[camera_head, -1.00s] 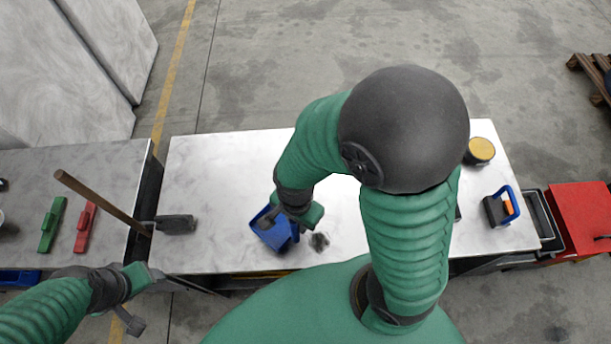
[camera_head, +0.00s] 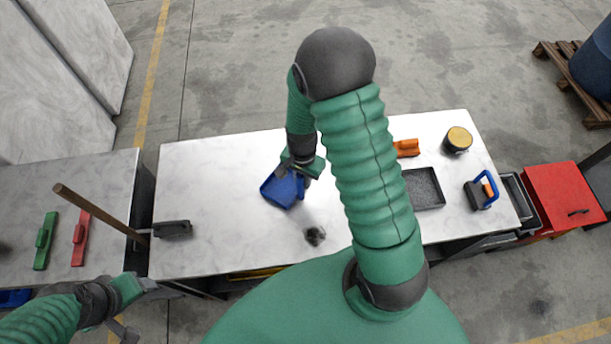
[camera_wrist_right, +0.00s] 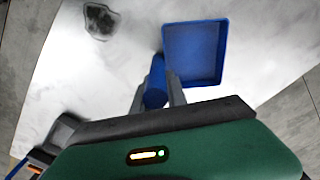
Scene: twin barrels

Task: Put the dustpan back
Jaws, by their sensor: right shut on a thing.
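The blue dustpan (camera_head: 281,191) is at the middle of the white table, below my right gripper (camera_head: 302,166). In the right wrist view the dustpan's square pan (camera_wrist_right: 196,52) lies ahead, and its blue handle (camera_wrist_right: 156,80) is between the fingers of my right gripper (camera_wrist_right: 158,92), which is shut on it. I cannot tell whether the pan touches the table. My left gripper (camera_head: 140,287) is at the lower left, away from the dustpan, near the gap between the two tables; its fingers are too small to read.
A dark pile (camera_head: 314,236) lies on the table (camera_head: 220,235). A brown-handled tool (camera_head: 100,212) leans across the left gap. A black tray (camera_head: 423,188), an orange item (camera_head: 406,148), a yellow-topped can (camera_head: 458,139) and a blue-handled item (camera_head: 482,192) stand at the right.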

